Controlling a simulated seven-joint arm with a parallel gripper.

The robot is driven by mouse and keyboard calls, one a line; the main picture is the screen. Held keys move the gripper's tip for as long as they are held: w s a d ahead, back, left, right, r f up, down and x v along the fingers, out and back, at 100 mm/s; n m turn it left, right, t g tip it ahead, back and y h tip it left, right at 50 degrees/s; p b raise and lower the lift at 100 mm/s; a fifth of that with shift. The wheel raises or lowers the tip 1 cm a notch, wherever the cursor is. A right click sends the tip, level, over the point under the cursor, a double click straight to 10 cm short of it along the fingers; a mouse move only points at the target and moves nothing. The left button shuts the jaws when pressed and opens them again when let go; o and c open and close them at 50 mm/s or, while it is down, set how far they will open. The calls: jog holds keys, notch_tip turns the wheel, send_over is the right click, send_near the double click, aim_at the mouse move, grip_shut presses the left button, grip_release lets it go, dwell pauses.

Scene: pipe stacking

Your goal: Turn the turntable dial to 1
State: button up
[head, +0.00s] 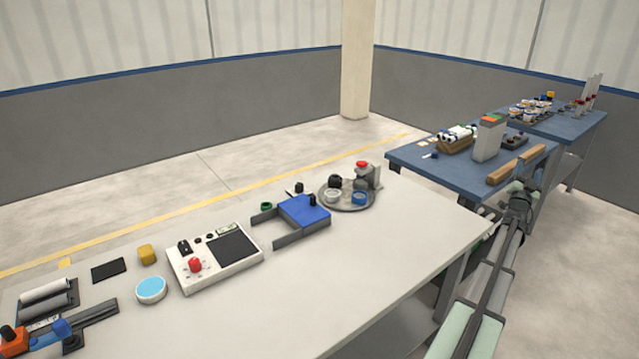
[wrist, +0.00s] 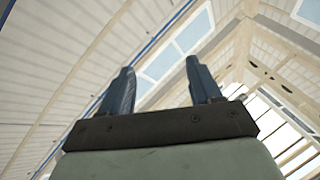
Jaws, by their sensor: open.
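A round grey turntable (head: 346,208) sits at the far end of the long white table, with small cups and a black round piece on it. A grey block with a red top (head: 362,167) stands at its back right. A white control box (head: 215,257) on the same table has a red dial (head: 195,265) with marks around it. The marks are too small to read, and I cannot tell whether this dial belongs to the turntable. My gripper (wrist: 158,78) is open and empty in the wrist view, with the ceiling beyond it. It is away from the turntable and the control box.
A blue clamp-like fixture (head: 303,211) lies between the control box and turntable. Blue tables (head: 410,156) with blocks and bottles stand at the right. The white table's front is clear.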

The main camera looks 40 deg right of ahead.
notch_tip(320, 180, up, 11)
jog(key=s+m+g+h, duration=0.1)
jog(key=m+g+h, duration=0.3)
jog(key=m+h, duration=0.15)
jog(key=w+d+f+m+t+y, duration=0.1)
jog(key=w+t+y, duration=0.25)
jog(key=w, duration=0.85)
jog(key=w+d+f+m+t+y, duration=0.15)
jog(key=w+y, duration=0.35)
jog(key=w, duration=0.7)
jog(key=w+a+f+y, duration=0.2)
jog(key=w+a, duration=0.1)
jog(key=w, duration=0.4)
jog(key=w+a+f+m+t+y, duration=0.1)
jog(key=w+a+f+y, duration=0.15)
jog(key=w, duration=0.35)
jog(key=w+a+f+y, duration=0.2)
jog(key=w+y, duration=0.1)
jog(key=w, duration=0.4)
jog(key=w+a+f+m+y, duration=0.1)
jog(key=w+a+f+y, duration=0.2)
jog(key=w+a, duration=0.4)
jog(key=m+g+y, duration=0.5)
jog(key=g+y, duration=0.4)
jog(key=g, duration=0.1)
send_over(299, 184)
notch_tip(299, 184, down, 3)
notch_tip(299, 184, down, 13)
jog(key=shift+f, duration=0.1)
